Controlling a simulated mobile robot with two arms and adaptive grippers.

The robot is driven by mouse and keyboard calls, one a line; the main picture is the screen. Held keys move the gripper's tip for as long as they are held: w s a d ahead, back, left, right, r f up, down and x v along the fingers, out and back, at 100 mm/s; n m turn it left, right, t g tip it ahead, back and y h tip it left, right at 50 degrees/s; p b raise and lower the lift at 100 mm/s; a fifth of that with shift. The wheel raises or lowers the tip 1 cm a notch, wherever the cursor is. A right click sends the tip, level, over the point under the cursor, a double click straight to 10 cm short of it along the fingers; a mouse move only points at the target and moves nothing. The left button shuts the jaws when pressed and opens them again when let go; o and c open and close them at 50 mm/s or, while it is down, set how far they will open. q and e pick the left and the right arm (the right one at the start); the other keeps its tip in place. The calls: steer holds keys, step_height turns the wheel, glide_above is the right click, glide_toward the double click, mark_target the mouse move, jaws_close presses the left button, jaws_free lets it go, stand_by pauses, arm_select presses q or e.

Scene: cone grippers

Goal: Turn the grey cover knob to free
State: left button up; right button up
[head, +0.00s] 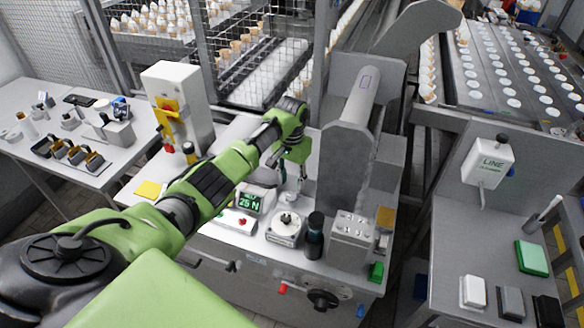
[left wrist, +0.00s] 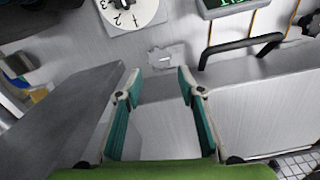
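A flat grey knob with a notched rim and a light slot at its middle (left wrist: 160,58) lies on a grey metal surface in the left wrist view. I take it to be the cover knob. In the head view it is mostly hidden at my left gripper (head: 291,178). In the left wrist view my left gripper (left wrist: 159,80) is open, its two teal fingers apart with nothing between them. The knob shows just beyond the fingertips, roughly centred between them; I cannot tell whether they touch it. My right gripper is in neither view.
Near the knob stand a white numbered dial (head: 286,227), a green-lit display (head: 248,202) and a black bar handle (left wrist: 240,48). A dark bottle (head: 314,236) and a grey metal block (head: 350,238) stand to the right. A tall grey chute (head: 345,150) rises close by.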

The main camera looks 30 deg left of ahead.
mark_target(292, 196)
arm_select(q)
step_height(292, 196, up, 6)
steer(key=shift+r, duration=0.2)
steer(key=shift+s+f, duration=0.1)
stand_by(0.5)
